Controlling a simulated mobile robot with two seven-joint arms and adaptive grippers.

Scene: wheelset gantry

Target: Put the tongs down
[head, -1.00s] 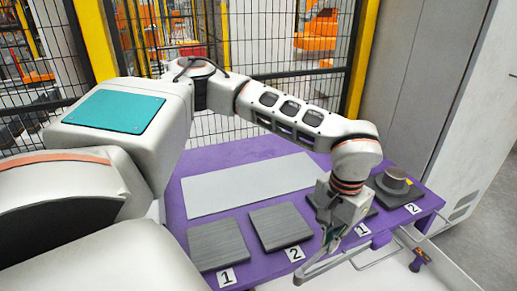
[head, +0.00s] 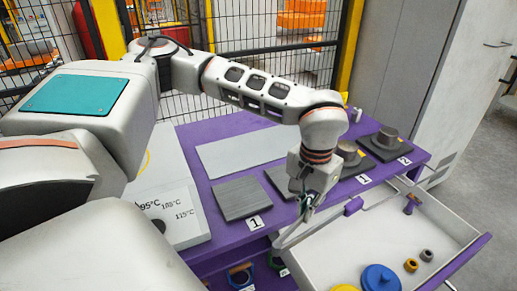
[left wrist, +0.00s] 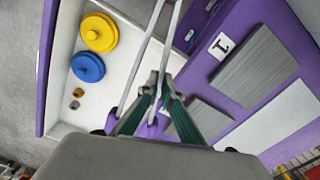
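My left gripper (head: 305,198) is shut on the tongs (head: 289,234) in front of the purple table's (head: 218,167) front edge. The tongs' long metal arms point down and left in the head view, over the open drawer's left part. In the left wrist view the gripper (left wrist: 155,105) holds the tongs (left wrist: 143,60) close to the camera, their two arms spread apart, with purple parts beside the fingers. A purple grip (head: 354,205) shows right of the gripper in the head view. My right gripper is not in view.
The open white drawer (head: 410,240) holds a blue disc (head: 380,279), a yellow disc and small rings. Grey plates (head: 242,198) with number cards stand on the table; metal cylinders (head: 388,137) sit on the two right ones. A long pale plate (head: 250,153) lies bare behind.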

